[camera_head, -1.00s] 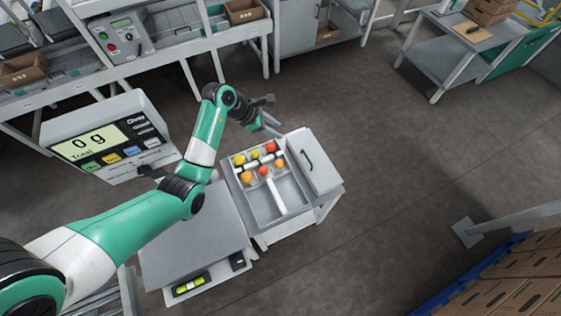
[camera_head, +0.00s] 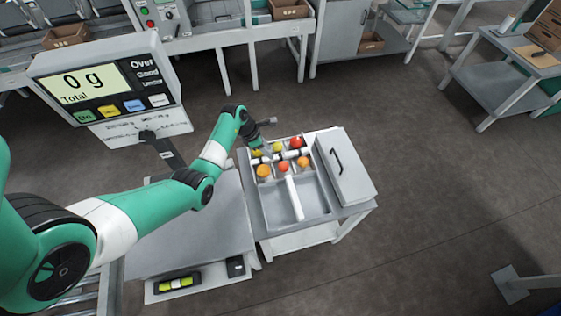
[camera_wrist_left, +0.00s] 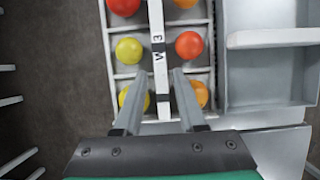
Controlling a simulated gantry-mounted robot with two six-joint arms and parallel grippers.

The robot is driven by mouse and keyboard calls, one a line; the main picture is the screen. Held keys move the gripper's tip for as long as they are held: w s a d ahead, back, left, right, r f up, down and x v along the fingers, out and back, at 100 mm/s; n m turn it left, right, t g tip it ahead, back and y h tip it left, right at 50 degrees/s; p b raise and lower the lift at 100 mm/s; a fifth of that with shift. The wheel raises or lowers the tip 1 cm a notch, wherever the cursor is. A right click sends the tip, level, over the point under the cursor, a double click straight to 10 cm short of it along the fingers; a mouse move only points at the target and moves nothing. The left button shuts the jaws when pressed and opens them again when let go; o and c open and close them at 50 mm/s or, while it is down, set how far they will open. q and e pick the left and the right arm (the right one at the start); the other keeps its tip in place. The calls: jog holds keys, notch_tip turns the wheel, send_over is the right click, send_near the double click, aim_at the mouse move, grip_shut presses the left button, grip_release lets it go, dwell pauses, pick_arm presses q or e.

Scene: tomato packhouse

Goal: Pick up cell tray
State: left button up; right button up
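The cell tray (camera_head: 290,156) sits in the back part of a grey metal stand, holding several tomatoes in two rows of cells. My left gripper (camera_head: 266,136) is at the tray's back left end. In the wrist view its fingers (camera_wrist_left: 159,74) are open, one on each side of the bar, with a gap visible on both sides. Whether the fingertips are level with the bar is unclear. My right gripper is out of view.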

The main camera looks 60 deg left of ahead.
aim_at(275, 157)
pick_arm(q)
jog(key=b+x, duration=0.4)
jog(key=x, duration=0.1)
jog(key=shift+f, duration=0.1)
jog(key=shift+w, duration=0.1)
grip_shut()
